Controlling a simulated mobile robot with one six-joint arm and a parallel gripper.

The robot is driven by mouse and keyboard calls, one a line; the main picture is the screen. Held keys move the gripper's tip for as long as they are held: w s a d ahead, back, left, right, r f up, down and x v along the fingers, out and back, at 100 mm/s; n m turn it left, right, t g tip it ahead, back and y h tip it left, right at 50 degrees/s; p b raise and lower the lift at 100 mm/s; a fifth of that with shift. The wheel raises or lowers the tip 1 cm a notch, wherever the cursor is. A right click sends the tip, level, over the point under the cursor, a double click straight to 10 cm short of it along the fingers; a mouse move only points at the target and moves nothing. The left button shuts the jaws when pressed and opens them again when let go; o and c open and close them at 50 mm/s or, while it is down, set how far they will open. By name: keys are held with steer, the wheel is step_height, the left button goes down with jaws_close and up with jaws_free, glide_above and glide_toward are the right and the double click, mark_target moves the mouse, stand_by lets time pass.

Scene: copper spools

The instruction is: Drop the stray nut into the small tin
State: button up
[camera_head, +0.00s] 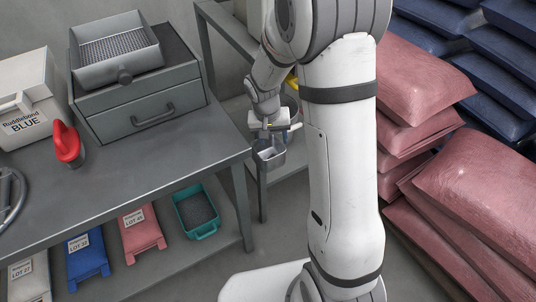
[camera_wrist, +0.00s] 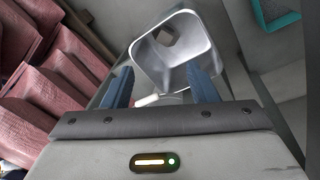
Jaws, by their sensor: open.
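My gripper (camera_head: 267,137) is open, its two blue fingers spread apart in the wrist view (camera_wrist: 162,84). A small square silver metal tin (camera_wrist: 141,58) lies just beyond the fingertips, its open mouth facing the camera. It also shows in the head view (camera_head: 269,157), right below my gripper. I cannot tell whether the fingers touch it. A small dark shape (camera_wrist: 168,35) shows inside the tin; I cannot tell whether it is the nut. No nut is clearly recognisable elsewhere. A pale rod-like piece (camera_wrist: 148,100) shows near the left finger.
The grey bench (camera_head: 195,145) at left carries a drawer cabinet (camera_head: 105,125) with a metal tray (camera_head: 85,78), a red object (camera_head: 66,143) and a white box (camera_head: 25,85). Pink sacks (camera_head: 425,90) are stacked at right.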

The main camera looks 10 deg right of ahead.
step_height(320, 180, up, 8)
steer(key=a+p, duration=0.1)
steer(key=shift+s+f, duration=0.15)
steer(key=shift+s, duration=0.1)
steer(key=shift+a, duration=0.1)
stand_by(0.3)
steer(key=s+d+r+n+t+y+p, duration=0.1)
steer(key=s+d+r+n+p, duration=0.1)
steer(key=s+r+p, duration=1.1)
steer(key=s+r, duration=0.7)
steer(key=r, duration=0.3)
steer(key=shift+s+r+t+y+p, duration=0.35)
steer(key=shift+s+t+y, duration=0.05)
steer(key=shift+c, duration=0.2)
